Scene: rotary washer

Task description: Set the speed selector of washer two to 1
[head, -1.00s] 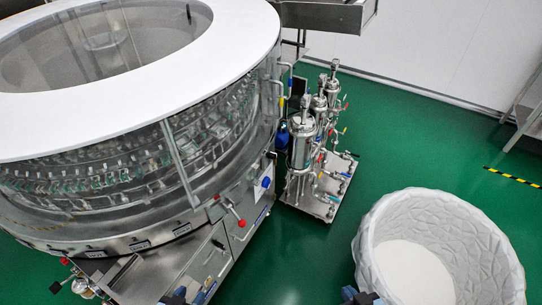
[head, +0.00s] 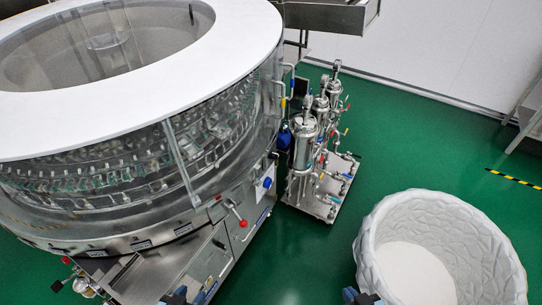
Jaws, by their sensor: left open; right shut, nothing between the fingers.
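A large round washer (head: 150,235) with a white ring top and clear side walls fills the left of the head view. On its lower right side a blue round knob (head: 267,183) sits on a pale panel. No readable number or label shows which washer this is or what the knob is set to. My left gripper (head: 184,296) is open at the bottom edge, below and left of the knob and apart from it. My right gripper (head: 360,297) is shut and empty at the bottom edge by the white tub. Both grippers are partly cut off by the frame.
A lever with a red ball (head: 243,223) sticks out below the knob. A cart with steel filter housings (head: 303,148) stands right of the washer. A white textured tub (head: 480,240) stands at lower right. Green floor (head: 300,250) is clear between washer and tub.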

